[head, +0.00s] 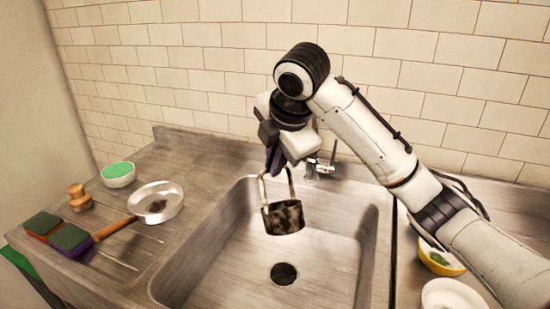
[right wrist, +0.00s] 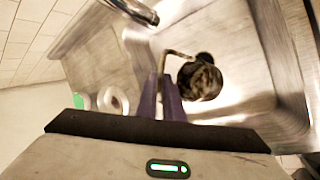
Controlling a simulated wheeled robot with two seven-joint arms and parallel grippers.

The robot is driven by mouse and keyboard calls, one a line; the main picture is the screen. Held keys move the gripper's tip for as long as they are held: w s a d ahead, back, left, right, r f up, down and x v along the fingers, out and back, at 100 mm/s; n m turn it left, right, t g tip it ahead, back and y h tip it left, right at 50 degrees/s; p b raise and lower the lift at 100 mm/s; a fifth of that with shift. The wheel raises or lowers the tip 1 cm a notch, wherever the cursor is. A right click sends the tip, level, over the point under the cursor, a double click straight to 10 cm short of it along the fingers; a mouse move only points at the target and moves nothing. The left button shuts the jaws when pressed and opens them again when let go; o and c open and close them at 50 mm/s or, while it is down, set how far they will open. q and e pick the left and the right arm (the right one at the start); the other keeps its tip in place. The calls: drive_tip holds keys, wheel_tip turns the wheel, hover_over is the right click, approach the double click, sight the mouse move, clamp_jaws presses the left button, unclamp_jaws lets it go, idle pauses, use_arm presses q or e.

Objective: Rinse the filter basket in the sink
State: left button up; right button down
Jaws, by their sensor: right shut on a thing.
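The filter basket (head: 284,218) is a dark, mottled metal cup with a tall loop handle. It hangs over the sink (head: 225,250), above and a little behind the round drain (head: 284,273). My right gripper (head: 273,168) is shut on the top of its handle. In the right wrist view the basket (right wrist: 200,82) hangs beyond the purple fingers (right wrist: 163,98), which close on the handle. The faucet (head: 318,170) stands at the sink's back edge, partly hidden behind my right gripper. No running water shows. My left gripper is not in view.
On the left drainboard are a pan (head: 156,203) with dark residue, a white bowl with green contents (head: 118,174), a wooden knob-like item (head: 79,197) and two sponges (head: 70,237). On the right are a yellow bowl (head: 441,262) and a white bowl (head: 452,296). A tiled wall closes the back.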

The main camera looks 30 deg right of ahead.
wheel_tip(320, 180, down, 23)
drive_tip(key=g, duration=0.1)
drive_tip(key=shift+w+d+f, duration=0.15)
drive_tip(key=shift+w+d, duration=0.1)
drive_tip(key=shift+w, duration=0.05)
idle(1.6)
idle(1.7)
wheel_tip(320, 180, up, 23)
idle(2.2)
